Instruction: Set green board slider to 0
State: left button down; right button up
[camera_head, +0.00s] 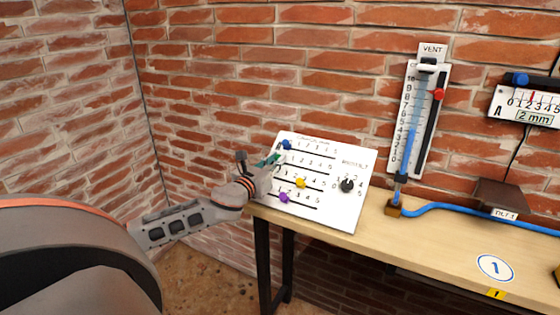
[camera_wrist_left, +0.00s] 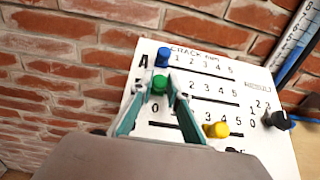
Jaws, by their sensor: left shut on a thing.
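The white board (camera_head: 327,212) with several slider rows leans on the table against the brick wall. My left gripper (camera_head: 273,160) is at the left end of its second row. In the left wrist view my left gripper (camera_wrist_left: 160,84) is shut on the green slider (camera_wrist_left: 159,83), with a finger on each side. The green slider is near the left end of its row, left of the printed 2; the marks beside it are covered by the fingers, so its exact value cannot be read. My right gripper is not in view.
A blue slider (camera_head: 287,144) sits at the left end of the row above. A yellow slider (camera_head: 300,183), a purple slider (camera_head: 284,197) and a black knob (camera_head: 347,186) are also on the board. A vent gauge (camera_head: 418,120) with a blue hose (camera_head: 450,207) stands to the right.

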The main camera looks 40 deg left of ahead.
pick_arm(q)
jog(key=c, duration=2)
grip_release()
jog(key=shift+s+a, duration=0.1)
jog(key=shift+a, duration=0.2)
jog(key=shift+o, duration=0.2)
jog(key=shift+d, duration=0.1)
jog(key=shift+s+d, duration=0.1)
jog(key=shift+s, duration=0.1)
jog(key=v, duration=1.1)
jog(key=shift+s, duration=0.3)
